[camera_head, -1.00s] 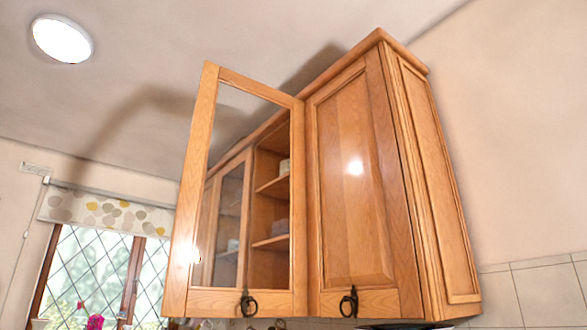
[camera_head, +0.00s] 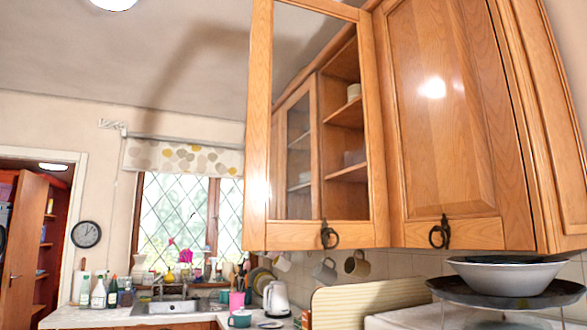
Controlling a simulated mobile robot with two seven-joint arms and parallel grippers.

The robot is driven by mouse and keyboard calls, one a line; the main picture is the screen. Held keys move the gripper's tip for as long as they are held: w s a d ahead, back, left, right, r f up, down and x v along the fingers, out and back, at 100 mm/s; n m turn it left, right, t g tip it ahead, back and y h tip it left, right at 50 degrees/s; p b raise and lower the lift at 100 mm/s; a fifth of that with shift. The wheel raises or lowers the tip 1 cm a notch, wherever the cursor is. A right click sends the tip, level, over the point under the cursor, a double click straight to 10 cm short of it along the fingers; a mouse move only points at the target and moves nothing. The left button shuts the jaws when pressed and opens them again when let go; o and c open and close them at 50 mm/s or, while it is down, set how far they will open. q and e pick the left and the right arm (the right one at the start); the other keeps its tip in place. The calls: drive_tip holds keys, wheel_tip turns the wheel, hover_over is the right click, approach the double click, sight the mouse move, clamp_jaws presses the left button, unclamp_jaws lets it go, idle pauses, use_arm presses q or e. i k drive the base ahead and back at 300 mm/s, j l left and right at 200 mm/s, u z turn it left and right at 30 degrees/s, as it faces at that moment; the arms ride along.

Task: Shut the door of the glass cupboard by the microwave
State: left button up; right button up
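The glass cupboard door (camera_head: 318,235) stands open. It has a wooden frame, a clear pane and a dark ring handle (camera_head: 328,235) at its lower right. Behind it the open cupboard (camera_head: 347,140) shows shelves with a few pale dishes. A second glazed door (camera_head: 300,150) farther back looks closed. A solid wooden cupboard door (camera_head: 455,130) to the right is shut, with its own ring handle (camera_head: 440,233). No microwave can be made out for certain. Neither of my grippers shows in the head view.
Below are a worktop (camera_head: 110,317) with a sink (camera_head: 165,306), bottles and a white kettle (camera_head: 276,298). A bowl (camera_head: 508,277) sits on a dark round tray (camera_head: 450,290) at the lower right. Mugs (camera_head: 357,264) hang under the cupboards. An open doorway is at far left.

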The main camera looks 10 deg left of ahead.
sight(259, 234)
drive_tip(key=j+u, duration=0.2)
drive_tip(key=u, duration=0.5)
drive_tip(key=i+j+u, duration=0.2)
drive_tip(key=u, duration=0.2)
drive_tip(key=i+j+u, duration=0.1)
drive_tip(key=i+u, duration=0.3)
drive_tip(key=i+l+z, duration=0.15)
drive_tip(key=i, duration=0.35)
drive_tip(key=i+z, duration=0.15)
drive_tip(key=i, duration=0.4)
drive_tip(key=i+u, duration=0.35)
drive_tip(key=i+l+u, duration=0.1)
drive_tip(key=i+u, duration=0.3)
drive_tip(key=i+j+z, duration=0.1)
drive_tip(key=z, duration=0.9)
drive_tip(key=i+j, duration=0.05)
